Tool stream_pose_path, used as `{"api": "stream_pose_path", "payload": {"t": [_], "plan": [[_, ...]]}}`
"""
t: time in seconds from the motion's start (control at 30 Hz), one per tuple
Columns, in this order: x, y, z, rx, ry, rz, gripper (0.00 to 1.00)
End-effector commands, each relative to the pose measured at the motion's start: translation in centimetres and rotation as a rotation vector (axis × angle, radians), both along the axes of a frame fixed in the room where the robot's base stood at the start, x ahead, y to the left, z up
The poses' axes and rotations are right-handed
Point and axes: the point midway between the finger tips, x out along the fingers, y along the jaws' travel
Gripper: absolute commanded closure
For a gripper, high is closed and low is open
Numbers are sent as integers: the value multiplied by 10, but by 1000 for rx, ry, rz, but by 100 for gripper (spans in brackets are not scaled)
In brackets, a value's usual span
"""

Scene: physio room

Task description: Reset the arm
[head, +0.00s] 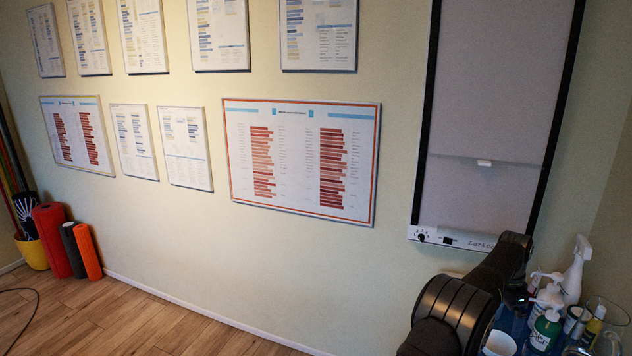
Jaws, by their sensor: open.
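My dark arm shows at the lower right of the head view, bent in front of the wall beside several bottles. I cannot make out my gripper or its fingertips in this view. No object is seen held by the arm.
Bottles, including a white spray bottle (575,270) and a green-labelled pump bottle (544,330), crowd close to the arm's right, with a clear glass container (607,318). A lightbox (490,110) hangs behind. Foam rollers (52,240) stand far left. The wooden floor (130,315) is mostly clear.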

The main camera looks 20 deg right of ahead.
Motion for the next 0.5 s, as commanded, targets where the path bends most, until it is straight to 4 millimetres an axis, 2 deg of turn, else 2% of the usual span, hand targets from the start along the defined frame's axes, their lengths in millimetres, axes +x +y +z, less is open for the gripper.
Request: {"api": "stream_pose_path", "payload": {"t": [0.07, 0.5], "plan": [[1, 2, 18, -4, -2, 0, 0], [-4, -7, -72, 3, 1, 0, 0]]}}
